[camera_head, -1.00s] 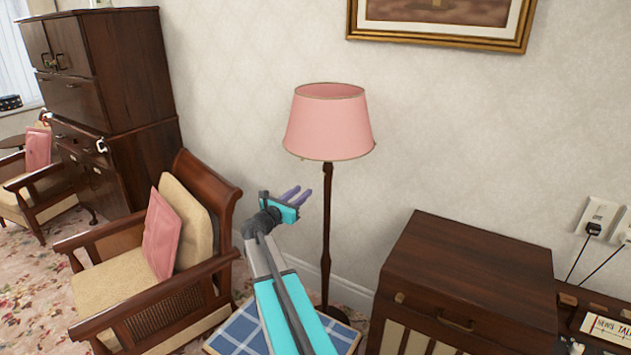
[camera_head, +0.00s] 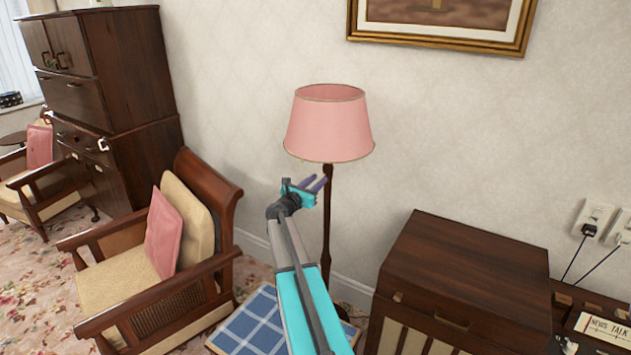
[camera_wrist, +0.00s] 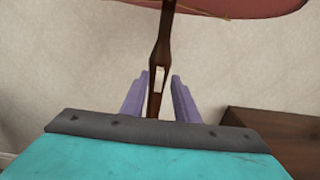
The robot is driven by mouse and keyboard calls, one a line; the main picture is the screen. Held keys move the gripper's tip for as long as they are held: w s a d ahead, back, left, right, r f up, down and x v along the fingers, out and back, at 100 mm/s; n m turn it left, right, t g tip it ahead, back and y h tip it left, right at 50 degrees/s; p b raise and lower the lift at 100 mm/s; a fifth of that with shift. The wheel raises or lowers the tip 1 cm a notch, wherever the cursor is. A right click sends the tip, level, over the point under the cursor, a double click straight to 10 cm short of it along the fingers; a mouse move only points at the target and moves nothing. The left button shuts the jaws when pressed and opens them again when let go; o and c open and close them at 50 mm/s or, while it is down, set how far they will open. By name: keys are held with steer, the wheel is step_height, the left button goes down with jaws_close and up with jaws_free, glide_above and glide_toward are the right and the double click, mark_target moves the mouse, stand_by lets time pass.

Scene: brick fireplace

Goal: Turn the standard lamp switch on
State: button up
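The standard lamp has a pink shade (camera_head: 329,125) and a slim dark wooden pole (camera_head: 327,230). In the wrist view the pole (camera_wrist: 165,45) stands upright between my finger lines. A small pale switch (camera_wrist: 159,79) sits on a thicker part of the pole, below the shade (camera_wrist: 240,5). My gripper (camera_head: 319,184) is just below the shade, close to the pole in the head view. Its two purple fingers (camera_wrist: 158,100) are apart, with the pole seen between them and beyond. I cannot tell whether they touch it.
A wooden armchair (camera_head: 200,185) with a pink cushion stands left of the lamp. A dark wooden cabinet (camera_head: 465,260) stands to the right. A blue checked surface (camera_head: 250,325) lies below my arm. The wall (camera_head: 430,130) is close behind the lamp.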

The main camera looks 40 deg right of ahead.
steer(key=shift+d, duration=0.25)
steer(key=shift+c, duration=0.3)
jaws_close()
steer(key=shift+a, duration=0.2)
steer(key=shift+d, duration=0.1)
